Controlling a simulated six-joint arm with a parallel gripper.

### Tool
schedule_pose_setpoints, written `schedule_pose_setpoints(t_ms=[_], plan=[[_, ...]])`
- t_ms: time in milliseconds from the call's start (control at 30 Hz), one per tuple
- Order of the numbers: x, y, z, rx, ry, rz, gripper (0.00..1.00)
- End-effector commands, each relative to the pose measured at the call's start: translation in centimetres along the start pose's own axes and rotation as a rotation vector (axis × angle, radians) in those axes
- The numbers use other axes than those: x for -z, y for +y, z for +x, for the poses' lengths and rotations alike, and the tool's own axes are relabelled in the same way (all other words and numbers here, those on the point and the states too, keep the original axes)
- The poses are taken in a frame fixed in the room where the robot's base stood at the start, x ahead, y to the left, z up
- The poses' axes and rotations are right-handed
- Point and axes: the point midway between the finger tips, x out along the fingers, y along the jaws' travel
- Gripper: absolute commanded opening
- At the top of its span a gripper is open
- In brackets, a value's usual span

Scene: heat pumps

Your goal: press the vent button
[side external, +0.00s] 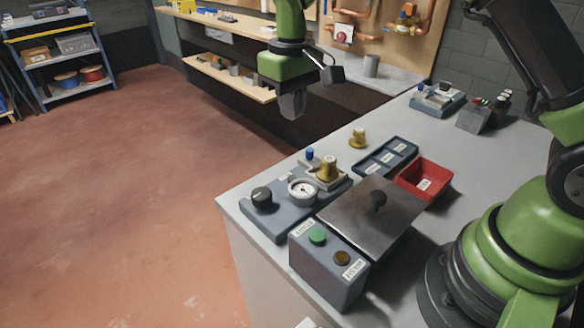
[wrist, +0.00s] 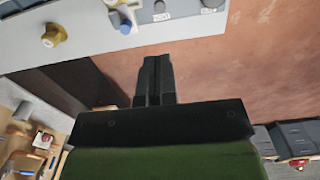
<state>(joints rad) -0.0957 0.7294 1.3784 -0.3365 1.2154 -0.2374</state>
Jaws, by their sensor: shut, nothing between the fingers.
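A grey control box (side external: 328,275) stands at the bench's front edge. On its sloped top are a round green button (side external: 317,236) and a round dark amber button (side external: 342,258), each beside a white label. The lettering is too small for me to tell surely which button is the vent. My gripper (side external: 292,112) is shut and empty, pointing down, high up and well behind the box, apart from everything. In the wrist view my gripper's closed black fingers (wrist: 156,62) show against the red floor; the button box is not in that view.
Near the box are a gauge panel (side external: 275,215) with a black knob, a lidded metal box (side external: 350,215), a red bin (side external: 425,180) and a brass fitting (side external: 358,138), which also shows in the wrist view (wrist: 54,35). Shelves (side external: 230,76) stand behind my gripper.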

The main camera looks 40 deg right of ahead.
Motion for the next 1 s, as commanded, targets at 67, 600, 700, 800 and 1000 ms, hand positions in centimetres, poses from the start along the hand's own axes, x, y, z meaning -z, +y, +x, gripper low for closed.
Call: schedule_pose_setpoints(t_ms=[67, 600, 700, 800, 1000], plan=[[0.0, 0.0, 0.0, 0.000, 0.000, 0.000, 0.00], [-0.1, 0.0, 5.2, 0.001, -0.007, -0.001, 0.00], [-0.1, 0.0, 7.4, 0.000, -0.007, -0.001, 0.00], [-0.1, 0.0, 9.5, 0.001, -0.005, -0.001, 0.00], [-0.1, 0.0, 12.6, 0.001, -0.003, -0.001, 0.00]])
